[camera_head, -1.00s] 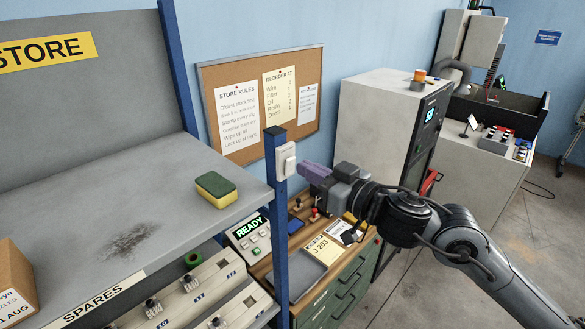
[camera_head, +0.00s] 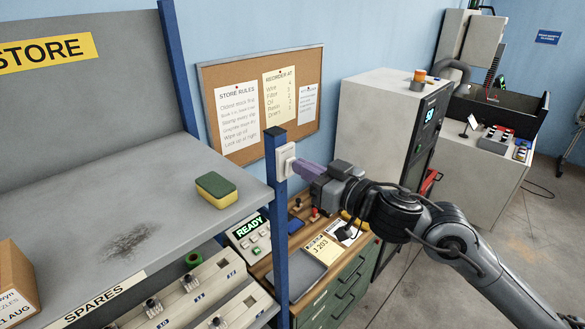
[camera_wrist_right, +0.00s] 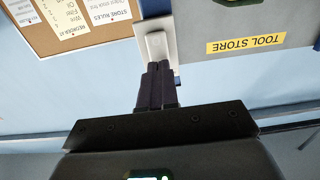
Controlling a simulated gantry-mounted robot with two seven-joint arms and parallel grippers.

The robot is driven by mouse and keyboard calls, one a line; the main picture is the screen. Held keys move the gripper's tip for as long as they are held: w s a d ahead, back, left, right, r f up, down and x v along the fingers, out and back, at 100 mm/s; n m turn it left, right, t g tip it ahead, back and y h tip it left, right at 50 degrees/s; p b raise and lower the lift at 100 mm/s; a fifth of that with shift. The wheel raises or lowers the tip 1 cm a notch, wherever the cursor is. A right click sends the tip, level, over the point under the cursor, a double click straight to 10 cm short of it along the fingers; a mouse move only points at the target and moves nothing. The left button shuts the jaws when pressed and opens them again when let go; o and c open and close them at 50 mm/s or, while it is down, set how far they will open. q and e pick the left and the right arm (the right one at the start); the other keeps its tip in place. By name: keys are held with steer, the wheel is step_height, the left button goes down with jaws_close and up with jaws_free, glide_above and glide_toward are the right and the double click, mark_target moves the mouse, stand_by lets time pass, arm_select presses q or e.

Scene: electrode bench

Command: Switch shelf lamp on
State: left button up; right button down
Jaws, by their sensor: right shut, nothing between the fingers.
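The lamp switch (camera_head: 285,158) is a white plate with a rocker, fixed near the top of the blue shelf post. My right gripper (camera_head: 298,166) is shut and empty, its purple-grey fingertips at the right side of the switch and partly covering it. In the right wrist view the shut fingertips (camera_wrist_right: 158,68) are at the lower part of the white switch (camera_wrist_right: 157,42). They look to be touching or almost touching the rocker; I cannot tell which. No shelf lamp can be made out in these views. My left gripper is not in view.
The grey shelf (camera_head: 90,200) holds a green and yellow sponge (camera_head: 216,189), a dark stain and a cardboard box (camera_head: 16,283). Below the right arm is a bench with a grey tray (camera_head: 299,270) and papers. A cork board (camera_head: 262,104) hangs behind. A grey cabinet (camera_head: 378,120) stands right.

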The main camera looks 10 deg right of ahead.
steer(key=shift+w+a, duration=0.35)
steer(key=shift+w, duration=0.15)
steer(key=shift+s+d, duration=0.1)
steer(key=p+v, duration=0.1)
steer(key=v, duration=0.6)
steer(key=shift+s+d, duration=0.2)
steer(key=shift+s, duration=0.15)
stand_by(0.4)
